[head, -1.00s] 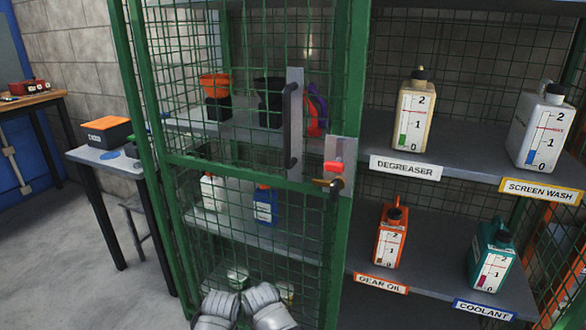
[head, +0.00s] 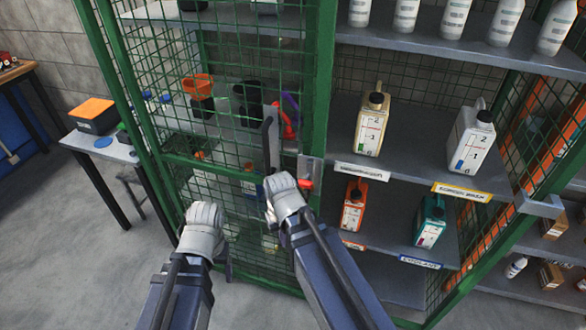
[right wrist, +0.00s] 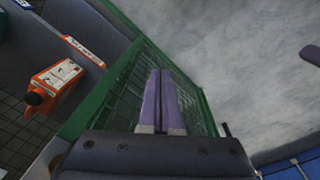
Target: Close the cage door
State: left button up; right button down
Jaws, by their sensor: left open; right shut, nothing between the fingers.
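The green mesh cage door (head: 222,128) is at the left of the cage and stands open. The shelves show bare to the right of its free edge. It carries a dark upright handle (head: 267,142) and a red latch piece (head: 305,184) near that edge. My right gripper (head: 272,190) is shut and empty close by the handle's lower end; I cannot tell if it touches. The right wrist view shows its two fingers (right wrist: 160,74) together, over the green mesh. My left gripper (head: 206,207) is open and empty in front of the lower door, its fingertips hard to see.
Shelves hold a degreaser jug (head: 372,125), a screen wash jug (head: 471,137), an orange gear oil jug (head: 353,207) and a teal coolant jug (head: 430,222). A grey bracket (head: 538,205) sits on the cage's right post.

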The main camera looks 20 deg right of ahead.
pick_arm(q)
notch_tip(320, 180, up, 11)
jog(key=p, duration=0.8)
pick_arm(e)
jog(key=w+r+m+h, duration=0.4)
jog(key=w+r+m, duration=0.1)
jog(key=r, duration=0.3)
jog(key=w+r+m+h, duration=0.3)
jog(key=w+r+m, duration=0.1)
jog(key=r, duration=0.3)
pick_arm(q)
notch_tip(320, 180, down, 8)
jog(key=b, duration=0.7)
jog(key=shift+f+b, duration=0.2)
jog(key=shift+b, duration=0.2)
pick_arm(e)
jog(key=x, duration=0.9)
jog(key=shift+f, duration=0.4)
jog(key=shift+w, duration=0.1)
